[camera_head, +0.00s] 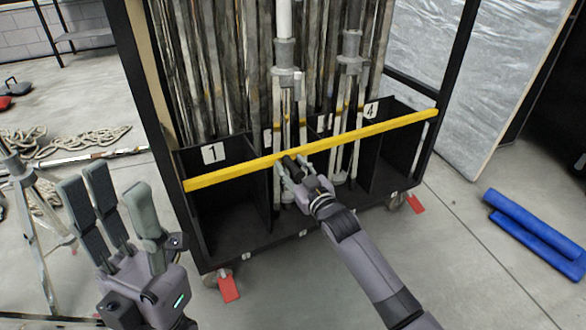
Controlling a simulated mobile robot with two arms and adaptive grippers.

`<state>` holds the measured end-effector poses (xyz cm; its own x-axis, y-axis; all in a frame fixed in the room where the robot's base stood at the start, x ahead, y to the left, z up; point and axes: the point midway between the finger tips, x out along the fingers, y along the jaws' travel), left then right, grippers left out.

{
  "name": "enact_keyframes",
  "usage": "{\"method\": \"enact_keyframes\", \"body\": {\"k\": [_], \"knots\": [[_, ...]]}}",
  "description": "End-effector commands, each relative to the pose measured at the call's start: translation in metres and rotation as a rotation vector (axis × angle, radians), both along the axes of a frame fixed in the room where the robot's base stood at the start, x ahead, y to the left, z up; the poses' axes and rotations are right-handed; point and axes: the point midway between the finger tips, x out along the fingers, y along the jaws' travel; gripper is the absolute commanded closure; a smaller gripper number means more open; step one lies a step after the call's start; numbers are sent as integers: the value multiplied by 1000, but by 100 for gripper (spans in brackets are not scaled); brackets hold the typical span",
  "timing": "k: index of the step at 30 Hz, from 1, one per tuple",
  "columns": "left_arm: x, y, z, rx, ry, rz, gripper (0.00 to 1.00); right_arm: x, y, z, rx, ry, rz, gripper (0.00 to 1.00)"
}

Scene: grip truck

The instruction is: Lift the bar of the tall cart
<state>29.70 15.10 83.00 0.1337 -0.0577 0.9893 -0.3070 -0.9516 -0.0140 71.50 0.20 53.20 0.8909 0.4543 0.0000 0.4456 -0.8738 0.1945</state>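The tall cart (236,242) is a black frame on castors with numbered compartments. Its yellow bar (226,173) runs across the front, rising slightly to the right. My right gripper (290,168) is at the middle of the bar, its fingertips at the bar's lower edge. Its fingers are partly hidden, and I cannot tell whether they are closed around the bar. My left gripper (118,212) is at the lower left, fingers up and spread, empty, apart from the bar and the cart.
Tall poles and metal stands (287,60) stand in the cart behind the bar. Red castor tabs (228,288) stick out below. Blue rolls (535,230) lie at right. The floor at lower right is clear.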

Motion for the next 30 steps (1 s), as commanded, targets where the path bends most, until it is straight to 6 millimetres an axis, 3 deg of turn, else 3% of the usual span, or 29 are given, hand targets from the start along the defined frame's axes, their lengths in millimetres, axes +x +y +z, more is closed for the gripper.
{"method": "enact_keyframes", "body": {"k": [17,30], "knots": [[0,0,0,0,0,-1,60,0,0,0,0,0,0,100],[0,0,0,0,1,-1,60,0,0,-1,0,1,0,100]]}}
